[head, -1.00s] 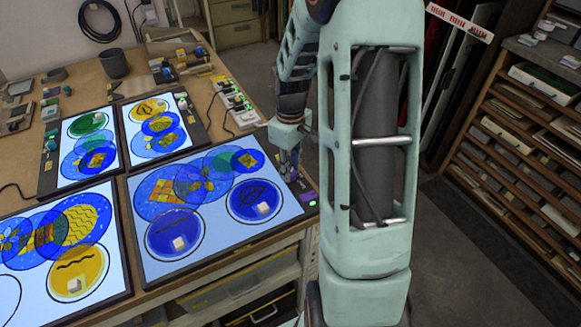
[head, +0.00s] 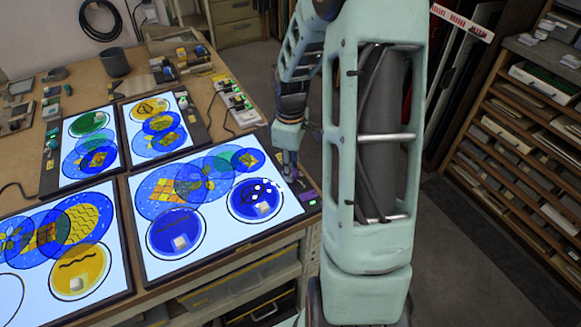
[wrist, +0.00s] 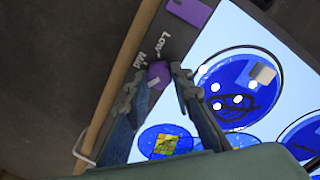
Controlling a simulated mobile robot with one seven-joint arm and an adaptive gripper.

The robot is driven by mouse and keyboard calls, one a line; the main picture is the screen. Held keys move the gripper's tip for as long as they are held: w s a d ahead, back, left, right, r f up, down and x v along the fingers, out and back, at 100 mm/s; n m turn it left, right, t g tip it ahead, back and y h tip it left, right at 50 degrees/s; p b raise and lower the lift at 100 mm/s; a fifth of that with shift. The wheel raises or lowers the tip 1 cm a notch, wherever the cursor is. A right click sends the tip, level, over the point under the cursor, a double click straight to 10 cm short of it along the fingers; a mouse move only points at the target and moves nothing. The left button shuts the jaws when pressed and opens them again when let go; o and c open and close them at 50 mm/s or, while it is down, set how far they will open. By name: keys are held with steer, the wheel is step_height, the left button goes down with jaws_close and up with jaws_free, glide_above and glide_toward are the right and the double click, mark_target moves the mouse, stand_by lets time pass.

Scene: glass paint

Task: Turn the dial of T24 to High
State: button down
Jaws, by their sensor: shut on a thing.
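A purple dial (wrist: 158,72) sits on the dark edge strip of a light panel, between my fingertips in the wrist view. The words Low (wrist: 165,38) and Mid (wrist: 139,59) are printed beside it; no High label is visible. My gripper (wrist: 156,82) is shut on the dial, one finger on each side. In the head view my gripper (head: 291,176) is at the right edge of the near right light panel (head: 225,247), and the dial is hidden. A purple tag (wrist: 188,11) lies on the same strip; I cannot read its name.
The lit panel carries overlapping blue glass discs with small pale blocks. Other lit panels stand to its left (head: 25,265) and behind it (head: 90,170). A power strip (head: 238,105) and a grey cup (head: 115,62) are farther back. The floor right of the table is clear.

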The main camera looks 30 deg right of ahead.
steer(key=c, duration=1.7)
jaws_free()
step_height(320, 180, up, 12)
